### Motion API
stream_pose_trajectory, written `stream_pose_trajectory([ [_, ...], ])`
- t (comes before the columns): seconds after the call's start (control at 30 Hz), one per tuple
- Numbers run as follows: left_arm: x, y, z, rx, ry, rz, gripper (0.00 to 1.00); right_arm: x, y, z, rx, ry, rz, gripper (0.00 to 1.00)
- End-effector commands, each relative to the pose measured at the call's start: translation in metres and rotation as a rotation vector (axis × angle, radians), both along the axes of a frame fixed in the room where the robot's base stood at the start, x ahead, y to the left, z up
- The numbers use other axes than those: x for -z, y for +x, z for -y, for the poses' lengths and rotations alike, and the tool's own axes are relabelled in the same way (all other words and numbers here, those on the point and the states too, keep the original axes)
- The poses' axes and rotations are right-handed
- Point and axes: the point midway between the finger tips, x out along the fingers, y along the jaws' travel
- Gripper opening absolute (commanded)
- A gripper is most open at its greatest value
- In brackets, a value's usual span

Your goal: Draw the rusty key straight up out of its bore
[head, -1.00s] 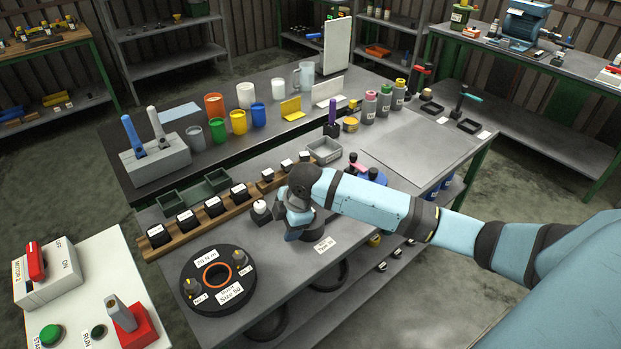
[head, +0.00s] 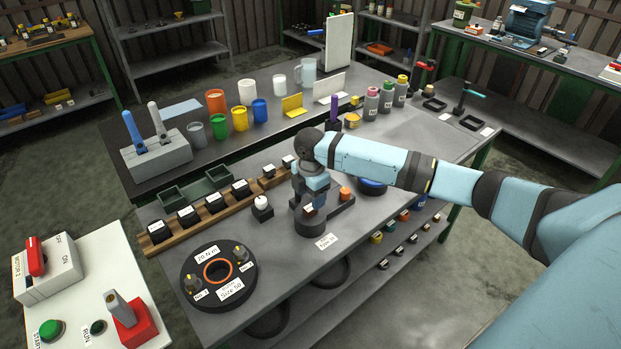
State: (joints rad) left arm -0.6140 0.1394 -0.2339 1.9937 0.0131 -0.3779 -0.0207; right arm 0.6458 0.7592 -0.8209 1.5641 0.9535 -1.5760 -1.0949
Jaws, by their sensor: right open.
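My right gripper (head: 310,208) points down over a dark round block (head: 310,225) on the front workbench, behind a white label. It is open, with its jaws partly hidden by its own wrist. A small brownish patch shows between the gripper and the block; I cannot tell whether it is the rusty key, and no bore can be made out. Beside it, to the right, a dark flat holder (head: 341,204) carries an upright orange-topped piece (head: 345,193). My left gripper is not in view.
A small dark block with a white knob (head: 262,207) stands close to the left of the gripper. A black round fixture (head: 218,301) with an orange ring is at front left. A wooden rail (head: 160,243) holds several dark blocks. A blue disc (head: 372,187) lies to the right.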

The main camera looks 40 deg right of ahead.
Motion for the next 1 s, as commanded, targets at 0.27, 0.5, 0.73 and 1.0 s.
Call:
stream_pose_trajectory([
  [0.27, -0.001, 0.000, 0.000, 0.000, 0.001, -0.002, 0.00, 0.038, 0.000, 0.000, 0.000, 0.000, -0.001, 0.60],
  [0.5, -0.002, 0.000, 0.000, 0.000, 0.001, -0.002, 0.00, 0.047, 0.000, 0.000, 0.000, -0.001, 0.002, 0.60],
  [0.73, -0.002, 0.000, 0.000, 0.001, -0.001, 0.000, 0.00, 0.047, 0.000, 0.000, 0.000, -0.001, 0.002, 0.48],
  [1.0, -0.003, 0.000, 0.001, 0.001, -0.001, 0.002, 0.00, 0.046, 0.000, 0.000, 0.000, -0.001, 0.002, 0.00],
])
